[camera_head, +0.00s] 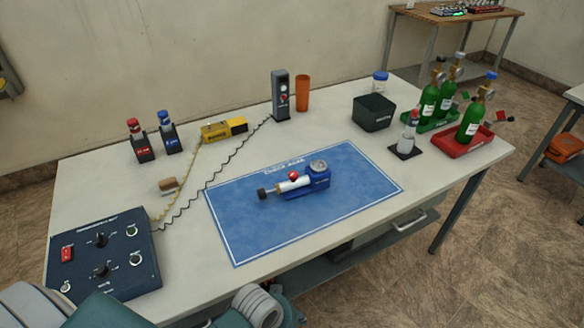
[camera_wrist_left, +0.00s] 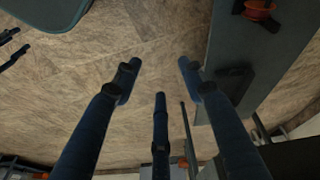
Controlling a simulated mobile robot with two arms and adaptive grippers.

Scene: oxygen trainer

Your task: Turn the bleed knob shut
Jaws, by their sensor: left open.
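A blue test device (camera_head: 308,184) lies on the blue mat (camera_head: 240,232) in the head view. It has a silver cylinder, a round gauge (camera_head: 318,167), a red knob (camera_head: 293,176) on top and a black end piece (camera_head: 263,194) at its left. Which of these is the bleed knob, and how far it is turned, I cannot tell. My left gripper (camera_wrist_left: 160,82) shows in the left wrist view with its dark fingers spread and nothing between them. The floor is below it, away from the device. My right gripper is not in view.
A dark control box (camera_head: 104,250) stands at the table's left, with cables to a yellow meter (camera_head: 224,129). Green cylinders (camera_head: 428,104) stand in trays at the right, near a black bin (camera_head: 372,112). The mat around the device is clear.

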